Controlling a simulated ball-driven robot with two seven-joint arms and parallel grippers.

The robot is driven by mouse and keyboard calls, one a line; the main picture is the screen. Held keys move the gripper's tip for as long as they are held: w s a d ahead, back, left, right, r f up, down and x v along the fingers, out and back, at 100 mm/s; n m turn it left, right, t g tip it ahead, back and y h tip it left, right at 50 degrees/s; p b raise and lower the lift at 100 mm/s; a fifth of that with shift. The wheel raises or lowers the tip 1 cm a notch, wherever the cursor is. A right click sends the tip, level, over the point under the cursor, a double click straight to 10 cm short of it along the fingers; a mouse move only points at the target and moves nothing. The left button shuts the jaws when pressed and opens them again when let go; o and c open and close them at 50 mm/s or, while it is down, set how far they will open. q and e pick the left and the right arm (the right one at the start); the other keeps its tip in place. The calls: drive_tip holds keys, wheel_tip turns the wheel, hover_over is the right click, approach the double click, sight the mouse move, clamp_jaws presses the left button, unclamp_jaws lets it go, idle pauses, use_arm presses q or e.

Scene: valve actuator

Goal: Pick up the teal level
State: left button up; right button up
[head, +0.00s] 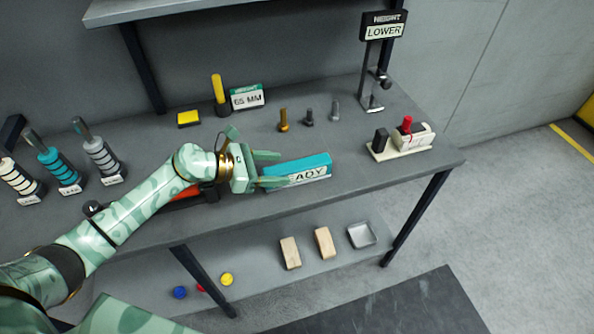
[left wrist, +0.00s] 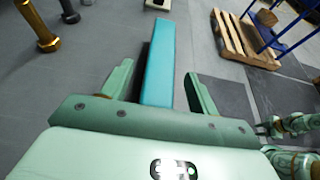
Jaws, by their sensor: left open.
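The teal level (head: 315,163) is a long block with a white label reading "ADY" in part. It lies on the grey workbench near its front edge. My left gripper (head: 270,169) is open at the level's left end, one finger on its far side, one in front of its near side. In the left wrist view the level (left wrist: 160,55) runs away from the camera between the two open fingers (left wrist: 160,85). Gaps show on both sides, wider on the right. What looks like my right gripper (left wrist: 266,129) is small at the right edge there; its jaws are unclear.
Bolts (head: 308,117) stand behind the level. A yellow cylinder (head: 218,90) stands further left. A red item (head: 186,193) lies under my left forearm.

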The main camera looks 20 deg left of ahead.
sight(297, 172)
use_arm(q)
drive_tip(key=x, duration=0.2)
drive_tip(key=shift+w+d+f, duration=0.1)
drive_tip(key=shift+w+d, duration=0.15)
drive_tip(key=shift+d, duration=0.1)
drive_tip(key=c, duration=1.3)
